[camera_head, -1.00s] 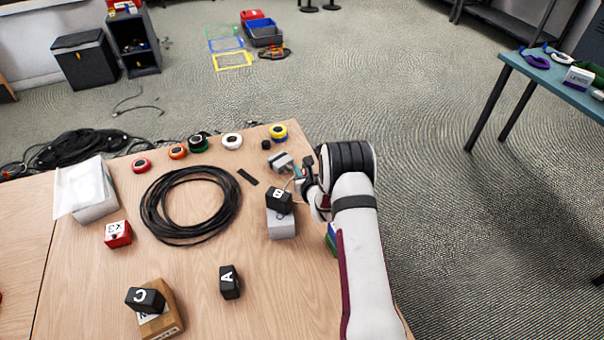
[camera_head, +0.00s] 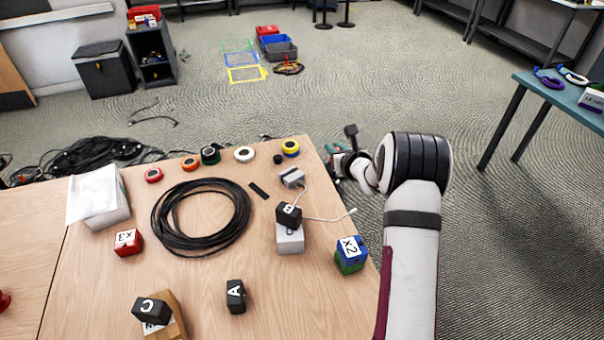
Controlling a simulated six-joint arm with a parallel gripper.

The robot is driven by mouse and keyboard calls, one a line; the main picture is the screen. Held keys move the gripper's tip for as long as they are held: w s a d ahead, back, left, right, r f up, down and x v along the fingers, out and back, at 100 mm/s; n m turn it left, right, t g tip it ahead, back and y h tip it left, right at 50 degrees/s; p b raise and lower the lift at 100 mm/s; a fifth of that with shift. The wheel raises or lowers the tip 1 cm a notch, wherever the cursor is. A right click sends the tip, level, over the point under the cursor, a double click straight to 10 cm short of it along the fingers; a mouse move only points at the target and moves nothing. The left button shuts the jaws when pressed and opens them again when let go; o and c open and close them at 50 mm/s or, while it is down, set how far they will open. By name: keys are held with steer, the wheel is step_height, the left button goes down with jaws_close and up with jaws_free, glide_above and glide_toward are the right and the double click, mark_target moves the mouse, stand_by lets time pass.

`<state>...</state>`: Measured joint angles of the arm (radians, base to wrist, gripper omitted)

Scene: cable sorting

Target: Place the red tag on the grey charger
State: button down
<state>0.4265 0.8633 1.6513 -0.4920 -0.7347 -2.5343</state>
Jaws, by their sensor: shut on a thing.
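A red block marked x3 (camera_head: 128,242), the only clear red tag-like piece near me, sits on the left of the table. A grey charger-like block (camera_head: 291,178) lies near the table's right edge, with a thin white cable beside it. A black block marked B (camera_head: 288,215) rests on a light grey box (camera_head: 290,241). My gripper (camera_head: 342,160) is just past the right edge, apart from the grey block. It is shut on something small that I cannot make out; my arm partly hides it.
A black cable coil (camera_head: 202,217) lies mid-table, with several tape rolls behind. Blocks A (camera_head: 236,296) and C (camera_head: 152,311) are at the front. A blue block marked x2 (camera_head: 350,250) sits at the right edge. Table between A and x2 is clear.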

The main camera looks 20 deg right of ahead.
steer(key=w+a, duration=0.2)
steer(key=w, duration=0.1)
glide_above(290, 169)
steer(key=f, duration=0.5)
steer(key=shift+s+d+f, duration=0.3)
steer(key=shift+s, duration=0.05)
steer(key=f, duration=0.4)
steer(key=shift+w+a, duration=0.3)
steer(key=shift+a, duration=0.05)
steer(key=shift+f, duration=0.25)
steer(key=c, duration=0.8)
jaws_free()
steer(key=shift+f, duration=0.15)
steer(key=shift+c, duration=0.2)
